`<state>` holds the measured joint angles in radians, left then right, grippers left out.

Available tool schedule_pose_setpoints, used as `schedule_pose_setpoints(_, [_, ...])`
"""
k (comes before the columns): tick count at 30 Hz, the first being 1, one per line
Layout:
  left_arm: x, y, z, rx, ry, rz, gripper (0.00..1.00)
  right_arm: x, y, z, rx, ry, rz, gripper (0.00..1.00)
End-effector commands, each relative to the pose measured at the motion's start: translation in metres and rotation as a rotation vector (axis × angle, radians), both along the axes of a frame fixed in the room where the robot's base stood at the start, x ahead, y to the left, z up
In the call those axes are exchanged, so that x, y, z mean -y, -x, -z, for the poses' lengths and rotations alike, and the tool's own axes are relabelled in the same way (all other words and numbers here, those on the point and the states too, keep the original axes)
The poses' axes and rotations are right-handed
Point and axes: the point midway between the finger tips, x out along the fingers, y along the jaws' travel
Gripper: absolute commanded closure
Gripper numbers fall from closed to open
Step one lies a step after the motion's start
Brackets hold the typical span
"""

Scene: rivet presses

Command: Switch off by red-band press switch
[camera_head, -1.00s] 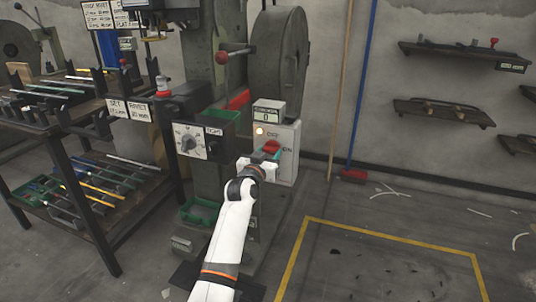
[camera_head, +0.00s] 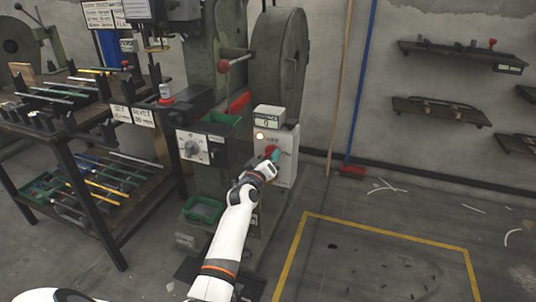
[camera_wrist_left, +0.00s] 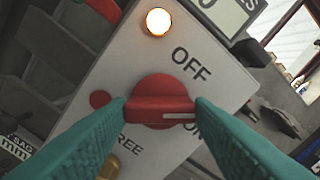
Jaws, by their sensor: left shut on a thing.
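The red rotary switch knob (camera_head: 272,152) is on the white switch box (camera_head: 288,165) of the press (camera_head: 200,50). In the left wrist view the knob (camera_wrist_left: 160,100) sits between the green fingers of my left gripper (camera_wrist_left: 161,110), which is shut on it from both sides. The knob's white mark points right, towards the partly hidden ON label. OFF is printed above and FREE at lower left. A lamp (camera_wrist_left: 158,21) above the knob is lit. In the head view my left gripper (camera_head: 273,159) reaches the box front and hides part of the knob. My right gripper is not in view.
A counter box (camera_head: 268,118) tops the switch box. A rack table (camera_head: 75,150) with rods stands further left. Bare floor inside a yellow outline (camera_head: 375,234) is to the right.

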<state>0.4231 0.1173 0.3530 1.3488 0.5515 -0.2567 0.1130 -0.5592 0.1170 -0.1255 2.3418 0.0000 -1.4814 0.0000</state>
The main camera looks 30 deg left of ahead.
Motion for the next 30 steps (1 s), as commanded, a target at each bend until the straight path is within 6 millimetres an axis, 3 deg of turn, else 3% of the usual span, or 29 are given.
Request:
schedule_pose_setpoints(6, [0.0,0.0,-0.002,0.048,0.202,-0.001,0.76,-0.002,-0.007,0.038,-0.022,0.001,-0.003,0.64])
schedule_pose_setpoints(15, [0.0,0.0,-0.001,0.114,0.478,-0.001,0.76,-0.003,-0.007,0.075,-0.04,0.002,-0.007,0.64])
schedule_pose_setpoints(30, [-0.001,0.0,0.0,0.193,0.802,-0.002,0.76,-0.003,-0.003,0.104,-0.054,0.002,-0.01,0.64])
